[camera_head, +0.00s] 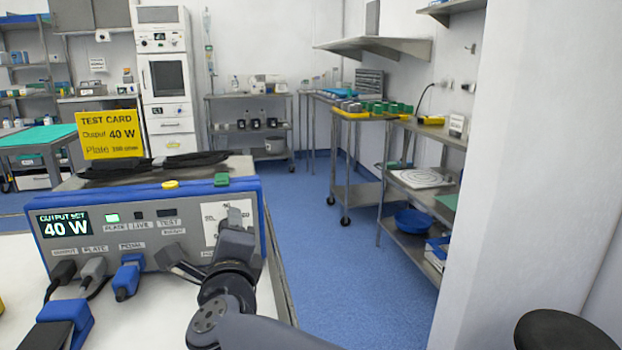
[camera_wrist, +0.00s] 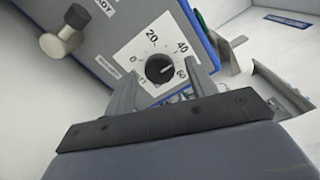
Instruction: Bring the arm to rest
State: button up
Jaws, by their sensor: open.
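My gripper (camera_wrist: 163,84) is open in the wrist view, its two fingers apart on either side of a dark round dial knob (camera_wrist: 158,68). I cannot tell whether a finger touches the knob. The knob sits on a white scale plate (camera_wrist: 140,45) marked 0, 20 and 40. In the head view my gripper (camera_head: 234,240) is in front of the right part of the grey and blue generator (camera_head: 130,235) and hides most of the dial. The generator's display (camera_head: 65,225) reads output set 40 W.
A yellow test card (camera_head: 110,133) reading 40 W stands on the generator, with a dark cable bundle (camera_head: 150,165) beside it. Plugs (camera_head: 128,278) stick out of its front. Blue floor (camera_head: 340,270) is open to the right, before shelves (camera_head: 420,190) and a white wall (camera_head: 530,180).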

jog(key=shift+r+n+p, duration=0.1)
jog(key=shift+n+p, duration=5)
jog(key=shift+n, duration=1.8)
